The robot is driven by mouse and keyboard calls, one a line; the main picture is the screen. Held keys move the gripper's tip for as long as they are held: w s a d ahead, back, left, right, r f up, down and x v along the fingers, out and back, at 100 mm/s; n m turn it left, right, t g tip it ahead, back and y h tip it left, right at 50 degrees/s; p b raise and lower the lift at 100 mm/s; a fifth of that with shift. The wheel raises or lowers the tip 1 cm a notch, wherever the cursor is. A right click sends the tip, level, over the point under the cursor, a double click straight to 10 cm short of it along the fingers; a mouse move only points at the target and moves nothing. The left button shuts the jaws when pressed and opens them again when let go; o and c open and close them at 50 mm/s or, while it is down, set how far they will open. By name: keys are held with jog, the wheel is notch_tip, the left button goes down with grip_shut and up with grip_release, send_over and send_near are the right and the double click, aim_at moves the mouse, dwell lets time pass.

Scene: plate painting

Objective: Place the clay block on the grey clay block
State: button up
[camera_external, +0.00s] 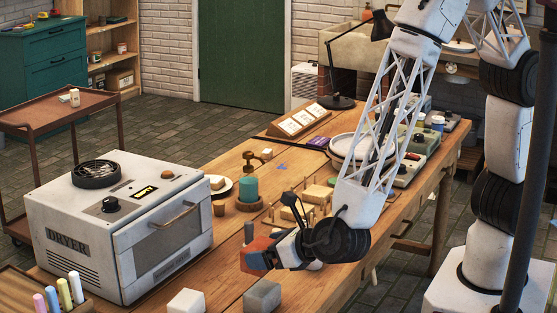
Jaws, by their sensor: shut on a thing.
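A grey clay block (262,297) sits on the wooden table near its front edge, at the bottom of the view. A white block (187,303) stands to its left, with a gap between them. My gripper (258,258) is above and slightly behind the grey block in the picture, clear of it. It is shut on what looks like a reddish-brown block (254,259). The fingers and the held thing are small and overlap, so its exact edges are hard to tell.
A white dryer (158,205) stands at the left of the table (228,255). Coloured sticks (64,292) stand in a tray at lower left.

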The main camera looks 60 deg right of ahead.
aim_at(269, 272)
jog(key=shift+s+a, duration=0.25)
jog(key=shift+f, duration=0.15)
jog(key=shift+f, duration=2.35)
jog(key=shift+f, duration=0.1)
jog(key=o, duration=0.9)
jog(key=shift+d, duration=0.1)
jog(key=shift+o, duration=0.2)
